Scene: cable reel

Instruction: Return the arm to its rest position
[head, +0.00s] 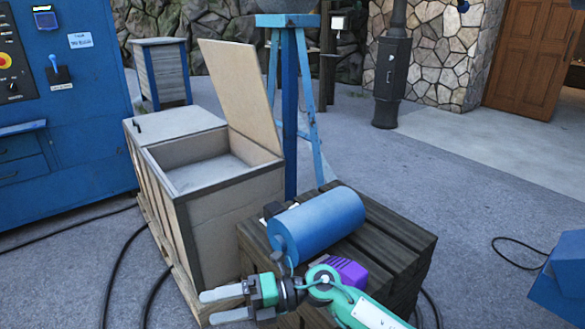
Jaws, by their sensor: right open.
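My right gripper (208,307) is open and empty at the bottom centre of the head view. Its two grey fingers point left, in front of the near end of the wooden box and left of the dark slatted crate. My right arm (345,300), green and white, comes in from the lower right across the front of the crate. My left gripper is not in the view.
A blue cylinder (325,222) and a purple object (346,270) lie on the dark crate (400,235), close to my arm. The wooden box (235,220) has a raised lid panel (240,95). Black cables (118,262) lie on the floor. A blue cabinet (70,150) stands left. Floor at right is mostly clear.

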